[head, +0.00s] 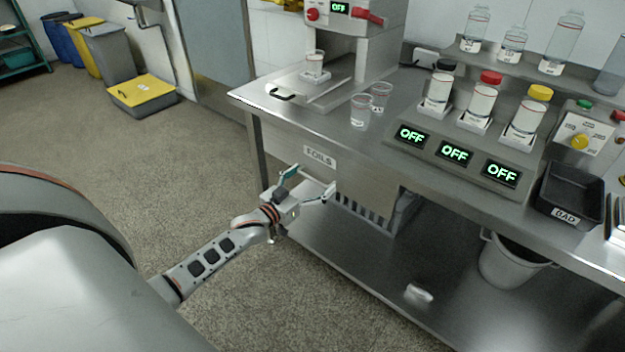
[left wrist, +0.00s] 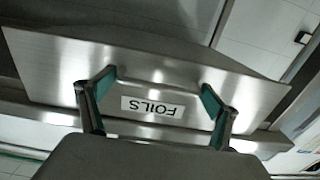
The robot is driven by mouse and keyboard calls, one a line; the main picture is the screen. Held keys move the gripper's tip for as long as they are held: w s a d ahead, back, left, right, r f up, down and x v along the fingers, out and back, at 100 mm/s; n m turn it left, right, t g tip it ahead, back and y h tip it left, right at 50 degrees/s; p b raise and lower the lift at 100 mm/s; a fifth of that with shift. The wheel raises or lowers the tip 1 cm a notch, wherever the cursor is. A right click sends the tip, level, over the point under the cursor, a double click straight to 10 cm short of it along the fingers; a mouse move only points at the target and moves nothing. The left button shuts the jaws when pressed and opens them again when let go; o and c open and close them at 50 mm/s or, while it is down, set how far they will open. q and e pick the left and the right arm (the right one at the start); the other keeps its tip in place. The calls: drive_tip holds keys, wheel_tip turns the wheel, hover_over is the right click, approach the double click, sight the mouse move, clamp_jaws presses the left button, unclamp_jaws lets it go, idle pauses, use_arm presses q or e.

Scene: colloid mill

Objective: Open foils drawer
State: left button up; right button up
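The foils drawer is a steel front (head: 362,180) under the left part of the steel table, with a white FOILS label (head: 320,157). It looks closed. In the left wrist view the drawer front (left wrist: 55,70) fills much of the picture, with its label (left wrist: 153,107) upside down. My left gripper (head: 314,180) is just in front of the drawer, below the label in the head view. My right gripper is not in view.
The steel table (head: 300,122) carries clear cups (head: 361,110), several bottles and a black BAD tray (head: 572,196). A lower shelf (head: 350,265) and a grey bucket (head: 512,260) are underneath.

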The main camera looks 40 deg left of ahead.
use_arm(q)
drive_tip(key=s+a+p, duration=0.2)
drive_tip(key=s+p, duration=0.8)
drive_tip(key=s, duration=1.7)
drive_tip(key=shift+s, duration=0.35)
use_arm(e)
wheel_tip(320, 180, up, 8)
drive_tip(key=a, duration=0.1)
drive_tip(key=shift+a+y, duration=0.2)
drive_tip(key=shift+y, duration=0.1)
use_arm(q)
drive_tip(key=o, duration=1.3)
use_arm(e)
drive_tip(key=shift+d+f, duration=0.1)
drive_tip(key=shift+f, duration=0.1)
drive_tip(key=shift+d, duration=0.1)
